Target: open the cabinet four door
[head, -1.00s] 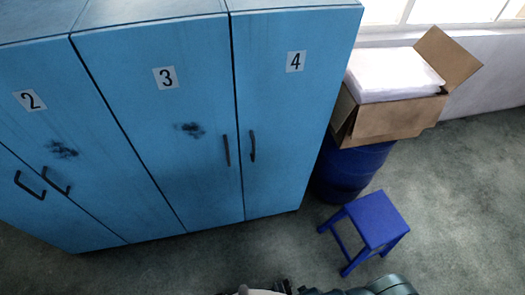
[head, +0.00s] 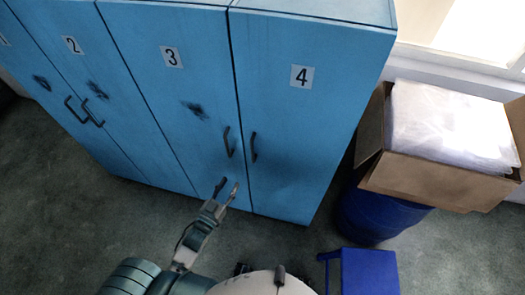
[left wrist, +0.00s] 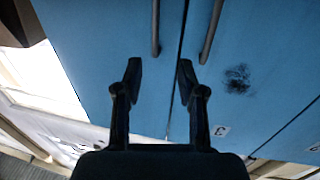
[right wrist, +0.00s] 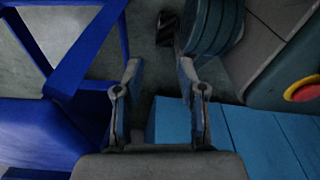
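The blue cabinet four door (head: 305,115) carries a "4" label and a dark vertical handle (head: 253,147) near its left edge. The door is shut. My left gripper (head: 228,190) is open and empty, below the handles of doors three and four and apart from them. The left wrist view is upside down to the head view; there the left gripper (left wrist: 159,72) has its fingers spread before the seam, with door four's handle (left wrist: 155,28) beyond them. My right gripper (right wrist: 160,75) is open and empty in the right wrist view, low near the stool.
Door three's handle (head: 229,142) is close beside door four's. Right of the cabinets, a blue barrel (head: 375,216) bears an open cardboard box (head: 435,183) with white wrapped contents. A blue stool (head: 369,272) stands in front of it. Grey floor (head: 60,230) is clear at the left.

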